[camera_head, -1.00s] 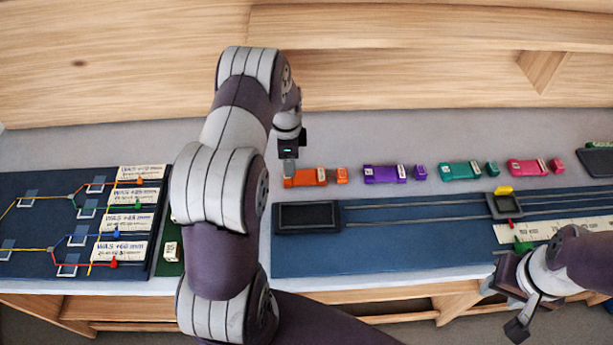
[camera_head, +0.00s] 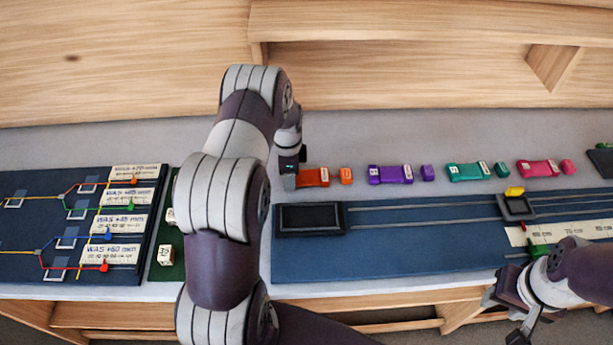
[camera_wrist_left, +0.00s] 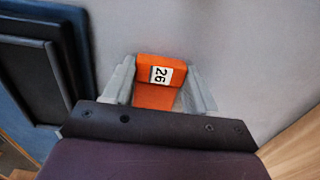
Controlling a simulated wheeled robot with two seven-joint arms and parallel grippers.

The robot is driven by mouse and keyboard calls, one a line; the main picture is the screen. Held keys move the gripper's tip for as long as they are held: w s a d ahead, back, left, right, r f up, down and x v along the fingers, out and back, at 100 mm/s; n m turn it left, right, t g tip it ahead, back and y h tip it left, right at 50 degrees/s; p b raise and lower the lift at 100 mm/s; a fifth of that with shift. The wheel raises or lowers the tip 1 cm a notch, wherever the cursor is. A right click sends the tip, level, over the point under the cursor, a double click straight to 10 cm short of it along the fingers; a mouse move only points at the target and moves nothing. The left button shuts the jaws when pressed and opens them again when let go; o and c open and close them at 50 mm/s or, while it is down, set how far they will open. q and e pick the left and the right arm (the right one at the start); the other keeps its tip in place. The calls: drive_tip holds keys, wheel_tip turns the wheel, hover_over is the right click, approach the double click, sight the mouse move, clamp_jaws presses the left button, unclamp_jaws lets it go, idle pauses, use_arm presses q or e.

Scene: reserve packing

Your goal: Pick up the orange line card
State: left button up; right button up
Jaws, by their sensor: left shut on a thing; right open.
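The orange line card (camera_head: 314,177) is a small orange block with a white label, at the left end of a row on the grey surface. In the left wrist view the card (camera_wrist_left: 153,97) shows the number 26 on its label, between the two grey fingers. My left gripper (camera_head: 290,180) is shut on the card's left end; it also shows in the wrist view (camera_wrist_left: 158,88). I cannot tell any gap between card and surface. My right gripper (camera_head: 508,308) is open and empty at the front right.
A small orange block (camera_head: 346,175) sits just right of the card. Purple (camera_head: 390,174), teal (camera_head: 468,171) and pink (camera_head: 537,168) blocks continue the row. A blue board with a black tray (camera_head: 310,218) lies in front. A wooden wall (camera_head: 400,70) stands behind.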

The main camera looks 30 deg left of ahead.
use_arm(q)
drive_tip(key=shift+r, duration=0.1)
wheel_tip(320, 180, up, 7)
drive_tip(key=p, duration=0.5)
idle(0.5)
